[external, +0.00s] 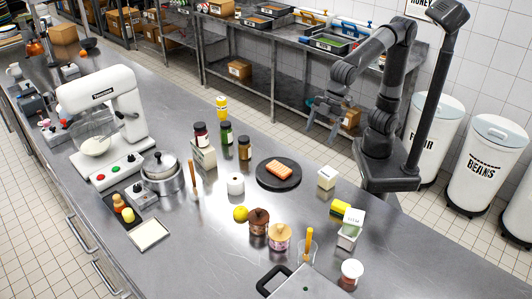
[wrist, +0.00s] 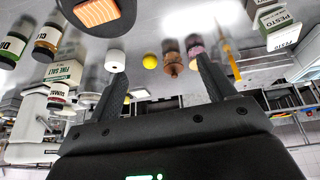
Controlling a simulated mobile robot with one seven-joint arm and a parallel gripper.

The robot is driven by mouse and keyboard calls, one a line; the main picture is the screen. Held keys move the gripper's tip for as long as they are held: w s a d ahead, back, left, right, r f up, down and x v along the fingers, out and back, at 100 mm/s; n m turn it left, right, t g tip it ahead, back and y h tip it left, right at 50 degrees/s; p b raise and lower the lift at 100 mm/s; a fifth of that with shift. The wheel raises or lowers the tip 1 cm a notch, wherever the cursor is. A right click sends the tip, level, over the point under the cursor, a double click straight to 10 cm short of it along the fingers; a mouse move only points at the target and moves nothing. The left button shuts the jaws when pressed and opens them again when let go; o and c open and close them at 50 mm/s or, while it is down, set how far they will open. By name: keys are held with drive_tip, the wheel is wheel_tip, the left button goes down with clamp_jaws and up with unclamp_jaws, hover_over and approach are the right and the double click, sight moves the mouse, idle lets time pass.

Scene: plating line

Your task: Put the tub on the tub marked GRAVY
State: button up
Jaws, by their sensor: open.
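My gripper (external: 323,122) is raised over the aisle behind the counter, open and empty. Its two fingers stand apart in the wrist view (wrist: 164,72). A small white tub (external: 327,177) stands on the counter right of the dark round plate. A white and green tub (external: 349,233) stands nearer the camera; a tub marked PESTO (wrist: 280,20) shows at the upper right in the wrist view. A round white tub with red on it (external: 351,270) is near the front. I cannot read GRAVY on any of them. My gripper touches none of them.
A yellow block (external: 340,208) sits beside the white and green tub. A glass with an orange handle (external: 307,248), two lidded jars, a lemon (external: 240,213) and a white roll (external: 235,184) stand close by. The plate (external: 278,183) holds orange food. The counter's right front is clear.

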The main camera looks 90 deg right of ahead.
drive_tip(key=s+d+m+t+h, duration=0.1)
drive_tip(key=s+d+m, duration=0.1)
drive_tip(key=d, duration=0.9)
drive_tip(key=s+d+m+h, duration=0.1)
drive_tip(key=d+m, duration=0.2)
drive_tip(key=d, duration=0.8)
drive_tip(key=s+d+f+m+h, duration=0.1)
drive_tip(key=s+d+f+m, duration=0.2)
drive_tip(key=s+d, duration=0.6)
wheel_tip(320, 180, down, 2)
drive_tip(key=shift+d+f+m+t, duration=0.1)
drive_tip(key=shift+d+m+t, duration=0.3)
drive_tip(key=shift+d, duration=0.75)
